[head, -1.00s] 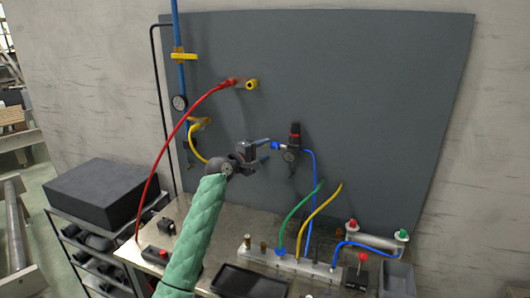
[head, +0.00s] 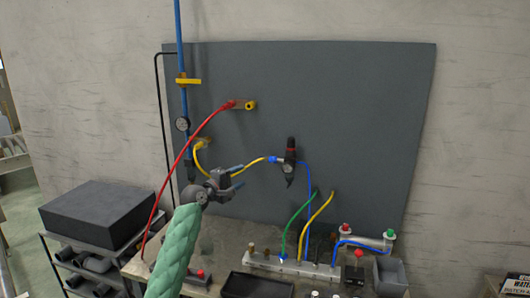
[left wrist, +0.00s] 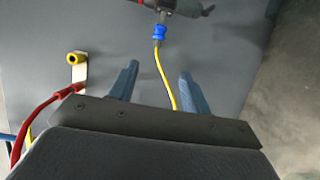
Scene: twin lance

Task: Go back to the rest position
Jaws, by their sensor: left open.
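My left gripper (head: 240,176) is open and empty in front of the grey panel (head: 350,110), below and left of the black regulator (head: 290,158). In the left wrist view its two blue-grey fingers (left wrist: 159,72) stand apart. A yellow hose (head: 250,161) runs from the yellow fitting at left to the blue connector (head: 272,160) on the regulator. In the left wrist view this hose (left wrist: 164,80) passes behind the gap between the fingers, and its blue connector (left wrist: 159,32) lies beyond the tips. My right gripper is not in view.
A red hose (head: 185,150) arcs from the upper yellow port (head: 250,105) down left of my arm. The bench (head: 225,240) below carries a manifold (head: 300,266) with green, yellow and blue hoses, and a black tray (head: 255,286). A dark block (head: 95,215) stands on a rack at left.

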